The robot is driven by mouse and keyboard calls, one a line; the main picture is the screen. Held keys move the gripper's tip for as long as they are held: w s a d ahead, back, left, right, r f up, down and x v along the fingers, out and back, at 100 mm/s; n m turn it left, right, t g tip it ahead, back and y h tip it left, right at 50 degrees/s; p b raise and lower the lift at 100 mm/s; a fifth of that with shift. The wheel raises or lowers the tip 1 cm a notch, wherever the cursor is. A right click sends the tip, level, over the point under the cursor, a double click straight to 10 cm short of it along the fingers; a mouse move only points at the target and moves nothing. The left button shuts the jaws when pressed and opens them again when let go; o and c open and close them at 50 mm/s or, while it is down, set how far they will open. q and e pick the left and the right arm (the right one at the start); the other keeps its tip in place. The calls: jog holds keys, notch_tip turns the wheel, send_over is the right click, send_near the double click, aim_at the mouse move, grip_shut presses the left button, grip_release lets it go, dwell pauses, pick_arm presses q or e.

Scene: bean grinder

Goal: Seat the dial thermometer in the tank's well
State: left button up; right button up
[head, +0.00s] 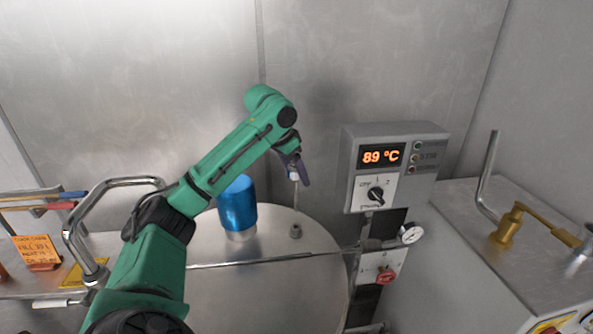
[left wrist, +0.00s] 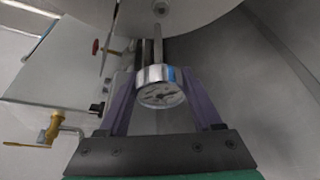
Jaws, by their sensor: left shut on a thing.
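My left gripper (head: 294,170) is shut on the dial thermometer (head: 294,174) and holds it above the right part of the tank's lid (head: 260,270). In the left wrist view the thermometer's round dial (left wrist: 160,94) sits between the two purple fingers (left wrist: 158,100), and its thin stem points away from the gripper toward the lid. In the head view the stem hangs roughly upright. Small fittings stand on the lid below it, one of which (head: 296,230) looks like the well. I cannot tell whether the stem tip touches it. My right gripper is not in view.
A blue cylinder (head: 237,205) stands on the lid left of the thermometer. A bent metal pipe (head: 485,180) and brass valve (head: 507,225) are farther right.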

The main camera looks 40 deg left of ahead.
aim_at(296, 188)
pick_arm(q)
jog(key=shift+w+a+f+b, duration=0.25)
jog(key=shift+a+f+b, duration=0.05)
jog(key=shift+f, duration=0.4)
jog(key=f, duration=0.1)
jog(key=f+b, duration=0.1)
jog(key=w+a+f+b, duration=0.1)
jog(key=shift+f, duration=0.3)
jog(key=shift+s+d+f, duration=0.15)
jog(key=shift+d+f, duration=0.05)
jog(key=shift+f, duration=0.05)
jog(key=shift+s+d+b, duration=0.1)
jog(key=shift+s+b, duration=0.05)
jog(key=shift+b, duration=0.15)
jog(key=shift+f, duration=0.1)
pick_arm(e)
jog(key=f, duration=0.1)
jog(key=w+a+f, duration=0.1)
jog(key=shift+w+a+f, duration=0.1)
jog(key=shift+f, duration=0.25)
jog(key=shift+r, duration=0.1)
pick_arm(q)
jog(key=shift+f, duration=0.1)
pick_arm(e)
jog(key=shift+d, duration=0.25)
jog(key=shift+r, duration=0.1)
